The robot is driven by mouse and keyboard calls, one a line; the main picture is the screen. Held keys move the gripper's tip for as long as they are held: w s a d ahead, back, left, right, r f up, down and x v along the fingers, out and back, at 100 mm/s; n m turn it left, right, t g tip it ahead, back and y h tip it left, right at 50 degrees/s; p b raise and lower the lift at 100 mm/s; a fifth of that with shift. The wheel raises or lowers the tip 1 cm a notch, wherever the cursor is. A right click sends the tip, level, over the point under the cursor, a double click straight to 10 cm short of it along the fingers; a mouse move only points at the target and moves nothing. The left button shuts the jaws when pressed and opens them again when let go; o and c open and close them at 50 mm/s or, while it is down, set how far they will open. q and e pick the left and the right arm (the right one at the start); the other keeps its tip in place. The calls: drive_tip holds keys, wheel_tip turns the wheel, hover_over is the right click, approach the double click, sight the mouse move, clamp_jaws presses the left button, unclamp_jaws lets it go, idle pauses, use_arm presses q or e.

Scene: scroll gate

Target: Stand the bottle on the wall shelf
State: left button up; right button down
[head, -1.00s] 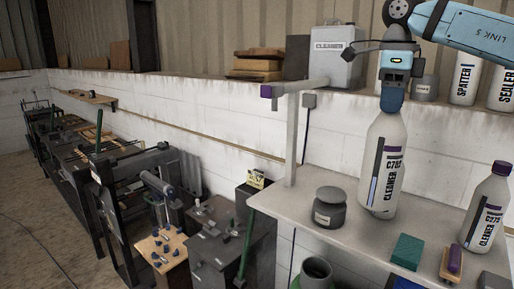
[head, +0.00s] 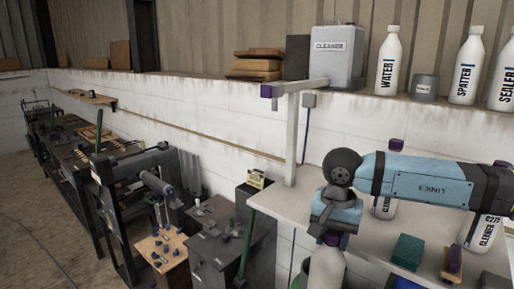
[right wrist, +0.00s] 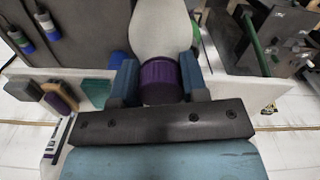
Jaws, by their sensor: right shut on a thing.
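My right gripper (head: 330,236) points down and is shut on the purple cap (right wrist: 160,82) of a white bottle. The held bottle (head: 326,268) shows at the bottom of the head view, and its lower part is cut off by the frame edge. The right wrist view shows the bottle (right wrist: 160,30) between the two fingers. The pale wall shelf (head: 285,207) is behind and to the right of the held bottle in the head view. Whether the bottle's base touches anything is hidden. My left gripper is not in view.
On the shelf stand a purple-capped bottle (head: 384,208), partly behind my arm, and another bottle (head: 484,232). A green block (head: 408,251) and a brush (head: 453,262) lie near the front edge. A post (head: 291,140) rises at the shelf's left end.

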sight(319, 279)
drive_tip(key=s+a+f+n, duration=0.1)
drive_tip(key=f+n, duration=0.1)
drive_tip(key=s+a+f+n, duration=0.1)
drive_tip(key=s+f+n, duration=0.1)
drive_tip(key=s+a+f+n, duration=0.1)
drive_tip(key=s+f+n, duration=0.1)
drive_tip(key=shift+s+a+f, duration=0.15)
drive_tip(key=shift+a+f, duration=0.05)
drive_tip(key=shift+f, duration=0.05)
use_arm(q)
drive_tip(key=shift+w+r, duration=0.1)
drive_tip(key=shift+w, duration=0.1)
use_arm(e)
drive_tip(key=d+f, duration=0.2)
drive_tip(key=d, duration=0.9)
drive_tip(key=shift+w+d+f+m, duration=0.15)
drive_tip(key=shift+w+d+m, duration=0.2)
drive_tip(key=shift+m, duration=0.05)
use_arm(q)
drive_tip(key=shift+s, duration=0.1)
use_arm(e)
drive_tip(key=shift+a, duration=0.1)
